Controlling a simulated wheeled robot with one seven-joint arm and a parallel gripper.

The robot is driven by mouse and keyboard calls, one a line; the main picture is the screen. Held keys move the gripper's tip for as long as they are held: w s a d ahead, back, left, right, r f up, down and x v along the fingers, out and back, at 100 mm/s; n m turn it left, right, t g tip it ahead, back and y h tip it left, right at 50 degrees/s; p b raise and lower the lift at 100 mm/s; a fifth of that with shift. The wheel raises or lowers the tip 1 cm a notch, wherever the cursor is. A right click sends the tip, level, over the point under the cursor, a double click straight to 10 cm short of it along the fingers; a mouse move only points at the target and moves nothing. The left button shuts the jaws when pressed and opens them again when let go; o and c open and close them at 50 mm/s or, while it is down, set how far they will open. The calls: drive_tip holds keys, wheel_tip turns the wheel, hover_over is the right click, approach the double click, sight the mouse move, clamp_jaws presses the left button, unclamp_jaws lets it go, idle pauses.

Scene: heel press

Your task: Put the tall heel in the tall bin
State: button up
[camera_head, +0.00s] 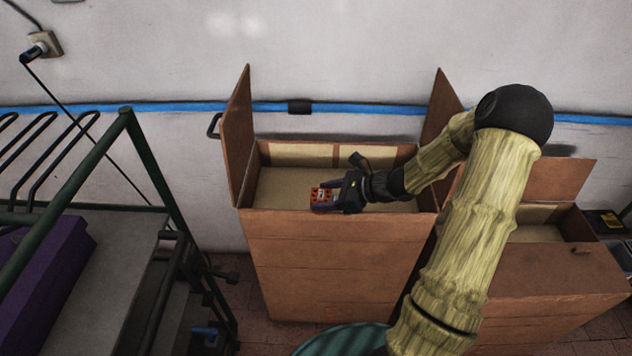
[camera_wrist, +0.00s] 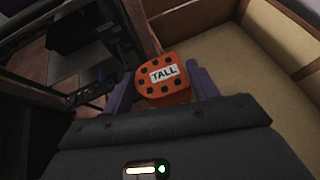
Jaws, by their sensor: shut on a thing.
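My gripper (camera_head: 336,196) is shut on an orange heel (camera_head: 321,199) with dark dots. In the wrist view the heel (camera_wrist: 164,80) sits between the purple-grey fingers (camera_wrist: 166,88) and bears a white label reading "TALL". My gripper holds it over the opening of the taller brown box (camera_head: 335,250), close to its front rim. This box, likely the tall bin, has raised side flaps and a pale inside; its pale floor (camera_wrist: 255,75) shows at right in the wrist view. No label shows on the box.
A lower brown box (camera_head: 540,275) stands to the right, partly behind my arm. A green-framed rack (camera_head: 150,160) with a purple block (camera_head: 45,265) stands at left. The wall with a blue stripe (camera_head: 200,107) runs behind the boxes.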

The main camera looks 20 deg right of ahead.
drive_tip(key=s+d+f+b, duration=0.1)
drive_tip(key=s+f+b, duration=0.1)
drive_tip(key=f+b, duration=0.5)
drive_tip(key=s+d+f+b, duration=0.1)
drive_tip(key=s+f+b, duration=0.2)
drive_tip(key=f+b, duration=0.4)
wheel_tip(320, 180, down, 8)
drive_tip(key=shift+d+r+m+h+b, duration=0.1)
drive_tip(key=shift+d+m+h+b, duration=0.2)
drive_tip(key=shift+b, duration=0.1)
drive_tip(key=shift+d, duration=0.1)
